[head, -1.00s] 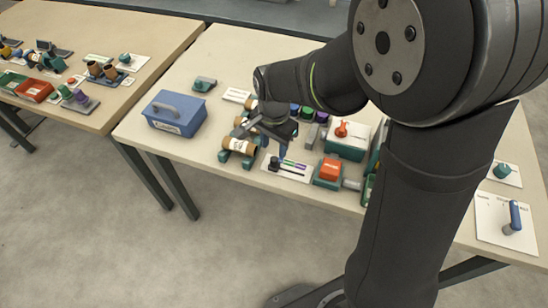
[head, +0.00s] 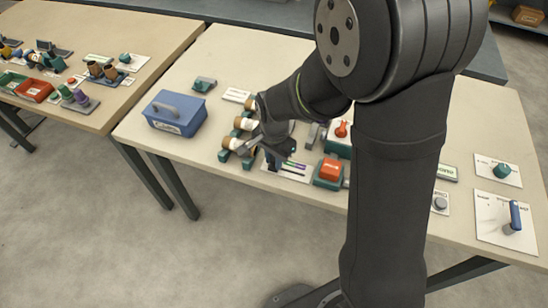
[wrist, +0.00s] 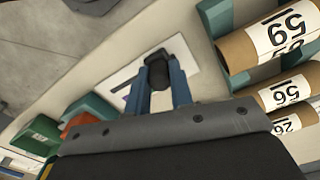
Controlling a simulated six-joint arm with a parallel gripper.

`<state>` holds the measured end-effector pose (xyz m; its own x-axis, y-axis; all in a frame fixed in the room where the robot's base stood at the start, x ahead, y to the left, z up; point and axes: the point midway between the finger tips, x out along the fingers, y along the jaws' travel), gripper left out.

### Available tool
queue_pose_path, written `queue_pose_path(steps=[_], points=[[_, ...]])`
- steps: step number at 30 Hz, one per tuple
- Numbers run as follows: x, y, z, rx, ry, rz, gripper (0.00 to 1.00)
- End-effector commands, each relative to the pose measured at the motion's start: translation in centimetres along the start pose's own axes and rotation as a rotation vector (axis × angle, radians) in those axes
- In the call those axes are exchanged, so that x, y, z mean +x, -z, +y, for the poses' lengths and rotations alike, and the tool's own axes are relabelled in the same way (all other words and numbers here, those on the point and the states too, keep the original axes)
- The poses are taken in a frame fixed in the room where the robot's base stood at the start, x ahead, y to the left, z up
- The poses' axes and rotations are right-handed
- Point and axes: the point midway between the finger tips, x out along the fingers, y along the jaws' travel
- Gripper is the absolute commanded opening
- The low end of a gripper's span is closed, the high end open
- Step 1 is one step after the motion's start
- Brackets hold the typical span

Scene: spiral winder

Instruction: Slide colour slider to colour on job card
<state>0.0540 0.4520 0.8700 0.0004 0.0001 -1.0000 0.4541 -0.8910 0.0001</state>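The colour slider has a black knob (wrist: 158,70) on a white card (head: 296,173), which carries green and purple lines. The knob is at the card's left end in the head view. My gripper (head: 272,162) is low over that end, and its blue fingers (wrist: 160,88) stand on either side of the knob in the wrist view. The gap is about the knob's width, so I cannot tell whether they grip it. I cannot make out which card is the job card; a small lettered white card (head: 236,95) lies at the back.
Labelled brown rolls (wrist: 272,45) on teal holders stand close beside my gripper. A teal block with an orange top (head: 330,170) is right of the slider card. A blue toolbox (head: 175,114) stands at left. The table's front edge is near.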

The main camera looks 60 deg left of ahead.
Motion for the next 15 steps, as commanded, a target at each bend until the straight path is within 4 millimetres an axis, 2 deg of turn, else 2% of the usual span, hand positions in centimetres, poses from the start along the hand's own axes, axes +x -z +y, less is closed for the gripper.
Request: queue_pose_path(steps=[7, 15], points=[[0.0, 0.2, 0.4, 0.001, 0.0, 0.0, 0.0], [0.0, 1.1, 3.5, 0.002, 0.0, 0.0, 0.0]])
